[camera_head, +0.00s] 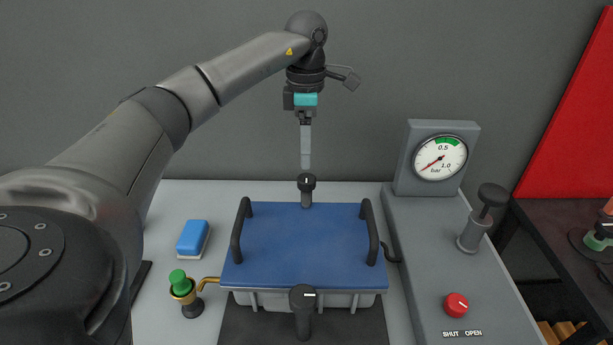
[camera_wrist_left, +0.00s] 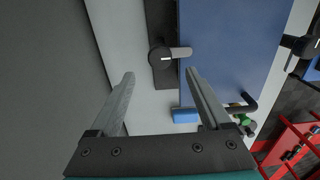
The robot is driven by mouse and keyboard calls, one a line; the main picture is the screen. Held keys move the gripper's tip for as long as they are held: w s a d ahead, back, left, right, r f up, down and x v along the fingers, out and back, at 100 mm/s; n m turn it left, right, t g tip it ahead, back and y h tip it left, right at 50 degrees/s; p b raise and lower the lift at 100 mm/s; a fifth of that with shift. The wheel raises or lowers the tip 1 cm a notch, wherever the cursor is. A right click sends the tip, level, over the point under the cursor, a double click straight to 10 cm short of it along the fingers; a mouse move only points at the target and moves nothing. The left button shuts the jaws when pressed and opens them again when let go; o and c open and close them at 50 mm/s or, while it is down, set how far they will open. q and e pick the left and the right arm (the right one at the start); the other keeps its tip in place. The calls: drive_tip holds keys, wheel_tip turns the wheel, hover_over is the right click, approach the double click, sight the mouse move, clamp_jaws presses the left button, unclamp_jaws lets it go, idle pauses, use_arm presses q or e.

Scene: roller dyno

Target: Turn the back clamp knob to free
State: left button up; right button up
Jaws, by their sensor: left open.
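The back clamp knob (camera_head: 306,183) is black with a small white mark and stands at the middle of the blue lid's (camera_head: 305,250) back edge. In the left wrist view the knob (camera_wrist_left: 158,63) lies ahead, between the lines of the two fingers, with a grey arm reaching from it over the lid. My left gripper (camera_head: 306,165) points down just above the knob, fingers apart and empty. In the head view its fingers line up one behind the other. I cannot tell the exact gap above the knob. My right gripper is in neither view.
A front clamp knob (camera_head: 302,298) stands at the lid's front edge. Black handles (camera_head: 240,230) rise at the lid's sides. A gauge (camera_head: 440,157), a plunger-like post (camera_head: 480,217) and a red SHUT/OPEN knob (camera_head: 456,304) are at right. A blue block (camera_head: 192,236) and a green-capped valve (camera_head: 181,285) are at left.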

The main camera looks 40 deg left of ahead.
sight(306, 178)
use_arm(q)
wheel_tip(306, 178, down, 7)
drive_tip(key=shift+f+b, duration=0.1)
drive_tip(key=shift+b, duration=0.35)
clamp_jaws()
idle(0.5)
